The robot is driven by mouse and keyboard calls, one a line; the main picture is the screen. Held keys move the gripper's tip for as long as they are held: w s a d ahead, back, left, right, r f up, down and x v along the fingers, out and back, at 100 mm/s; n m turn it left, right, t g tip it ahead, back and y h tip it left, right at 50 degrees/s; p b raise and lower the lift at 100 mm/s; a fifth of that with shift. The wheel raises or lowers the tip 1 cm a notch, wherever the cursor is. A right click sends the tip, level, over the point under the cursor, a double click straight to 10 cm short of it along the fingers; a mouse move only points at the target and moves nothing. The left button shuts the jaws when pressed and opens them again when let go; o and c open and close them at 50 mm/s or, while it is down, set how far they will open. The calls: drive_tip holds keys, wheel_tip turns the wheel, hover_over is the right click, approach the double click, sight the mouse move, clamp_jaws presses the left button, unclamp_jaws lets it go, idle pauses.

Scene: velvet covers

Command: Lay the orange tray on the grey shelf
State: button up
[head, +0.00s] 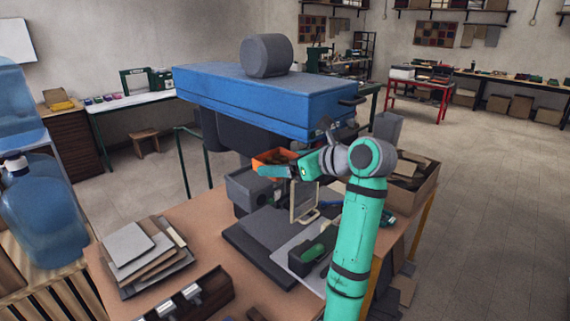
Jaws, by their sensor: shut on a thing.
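The orange tray (262,158) is a small shallow tray in the middle of the head view, just below the large blue case, with something dark inside it. My gripper (277,169) is shut on the tray at its near right side, and the fingers partly hide it. The tray is in front of a grey box-like unit (240,188) on the workbench; I cannot tell whether they touch. A dark grey flat slab (245,245) lies lower on the bench. I cannot tell for certain which grey surface is the shelf.
A blue case (265,100) with a grey cylinder (266,56) on top overhangs close behind the tray. The brown workbench (195,208) carries stacked sheets (144,254), a dark rack (190,300) and a black holder with a green-handled tool (312,255). A cardboard box (418,190) stands right of my arm.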

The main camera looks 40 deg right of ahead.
hover_over(260, 181)
drive_tip(key=shift+s+d+f, duration=0.1)
drive_tip(key=shift+f, duration=1.45)
drive_tip(key=shift+w+f, duration=0.2)
drive_tip(key=shift+f, duration=1.3)
drive_tip(key=o, duration=1.1)
drive_tip(key=shift+f, duration=0.15)
drive_tip(key=v, duration=1.1)
drive_tip(key=shift+w+d, duration=0.1)
drive_tip(key=shift+d, duration=0.05)
